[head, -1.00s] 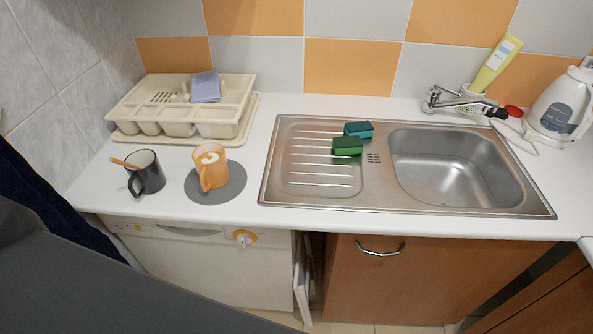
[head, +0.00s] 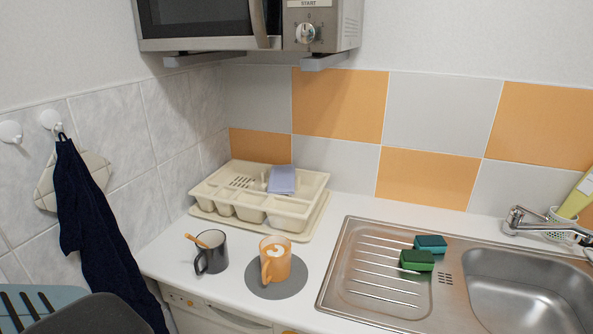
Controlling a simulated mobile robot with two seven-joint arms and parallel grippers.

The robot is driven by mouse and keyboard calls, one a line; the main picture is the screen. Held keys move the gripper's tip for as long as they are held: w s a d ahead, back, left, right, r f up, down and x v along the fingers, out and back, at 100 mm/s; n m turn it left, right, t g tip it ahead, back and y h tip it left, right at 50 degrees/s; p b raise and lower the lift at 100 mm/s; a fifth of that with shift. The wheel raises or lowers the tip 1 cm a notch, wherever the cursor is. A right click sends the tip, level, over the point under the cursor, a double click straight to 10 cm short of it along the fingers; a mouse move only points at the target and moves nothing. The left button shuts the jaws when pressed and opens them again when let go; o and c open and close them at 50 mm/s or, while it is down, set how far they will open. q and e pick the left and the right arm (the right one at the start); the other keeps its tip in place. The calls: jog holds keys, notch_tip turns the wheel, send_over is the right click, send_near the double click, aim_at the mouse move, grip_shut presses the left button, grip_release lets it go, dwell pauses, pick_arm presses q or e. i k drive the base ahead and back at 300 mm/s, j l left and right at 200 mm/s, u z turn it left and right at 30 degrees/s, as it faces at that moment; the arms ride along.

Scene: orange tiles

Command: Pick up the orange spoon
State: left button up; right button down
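The orange spoon (head: 195,240) stands tilted in a dark grey mug (head: 211,254) on the white counter. Its handle sticks out over the mug's left rim; its lower end is hidden inside the mug. Neither of my grippers shows in the head view.
An orange mug (head: 275,262) stands on a round grey mat (head: 278,283) right of the dark mug. A cream dish rack (head: 306,199) is behind them. A steel sink (head: 358,296) with two sponges lies right. A microwave (head: 335,25) hangs above. A dark towel (head: 97,235) hangs left.

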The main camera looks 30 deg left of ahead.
aim_at(188, 236)
jog(key=u, duration=1.75)
